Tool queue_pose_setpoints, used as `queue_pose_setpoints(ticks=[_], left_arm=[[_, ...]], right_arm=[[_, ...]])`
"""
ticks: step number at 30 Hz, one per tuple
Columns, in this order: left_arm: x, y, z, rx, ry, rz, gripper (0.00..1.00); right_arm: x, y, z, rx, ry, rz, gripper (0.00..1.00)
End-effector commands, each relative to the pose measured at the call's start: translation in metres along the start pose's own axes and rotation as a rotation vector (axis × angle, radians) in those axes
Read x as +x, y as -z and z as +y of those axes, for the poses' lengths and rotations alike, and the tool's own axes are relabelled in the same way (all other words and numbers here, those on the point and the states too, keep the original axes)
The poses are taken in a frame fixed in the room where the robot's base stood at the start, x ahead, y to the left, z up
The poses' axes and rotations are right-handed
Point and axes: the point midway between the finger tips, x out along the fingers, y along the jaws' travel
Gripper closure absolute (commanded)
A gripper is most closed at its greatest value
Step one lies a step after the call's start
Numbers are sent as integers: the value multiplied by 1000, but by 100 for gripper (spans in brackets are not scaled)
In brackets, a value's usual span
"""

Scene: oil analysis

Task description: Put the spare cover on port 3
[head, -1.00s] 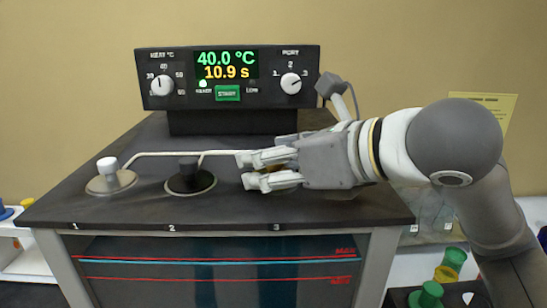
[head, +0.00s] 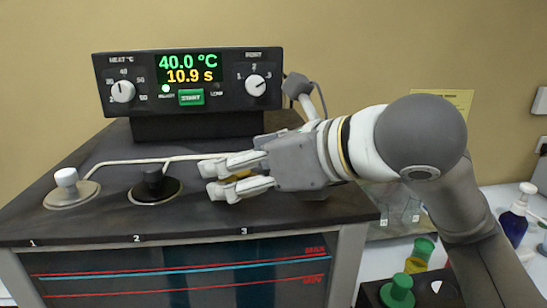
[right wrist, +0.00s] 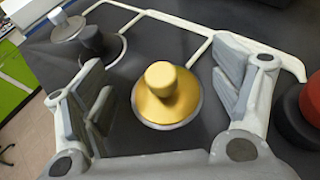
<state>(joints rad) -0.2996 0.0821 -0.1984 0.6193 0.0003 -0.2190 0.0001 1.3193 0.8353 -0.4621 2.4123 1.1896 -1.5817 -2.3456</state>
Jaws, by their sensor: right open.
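A yellow cover with a knob (right wrist: 168,95) sits at port 3, on a pale ring, between the fingers of my right gripper (right wrist: 166,92). Both fingers stand apart from it. In the head view my right gripper (head: 237,177) is open above the number 3 label and hides most of port 3; a sliver of yellow shows between its fingers. A white-knobbed cover (head: 68,188) is on port 1 and a black-knobbed cover (head: 155,186) is on port 2. My left gripper is not in view.
The control box (head: 190,90) stands behind the ports and reads 40.0 °C and 10.9 s. A pale pipe (head: 120,161) runs behind the ports. A red round thing (right wrist: 312,103) is close beside a finger.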

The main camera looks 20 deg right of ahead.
Motion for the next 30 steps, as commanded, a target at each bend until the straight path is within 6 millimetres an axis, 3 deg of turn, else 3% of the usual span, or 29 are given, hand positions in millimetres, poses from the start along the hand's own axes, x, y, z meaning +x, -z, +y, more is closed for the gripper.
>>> queue_pose_setpoints(ticks=[9, 15, 21, 30], left_arm=[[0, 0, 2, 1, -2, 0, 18], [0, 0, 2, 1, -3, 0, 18], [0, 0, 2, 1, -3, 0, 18], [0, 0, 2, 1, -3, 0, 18]], right_arm=[[-62, -1, -1, -2, 6, -5, 16], [-93, 0, -1, -1, 6, -3, 16], [-108, 0, 0, -1, 3, -1, 16], [-110, 1, 0, -1, 1, 0, 16]])
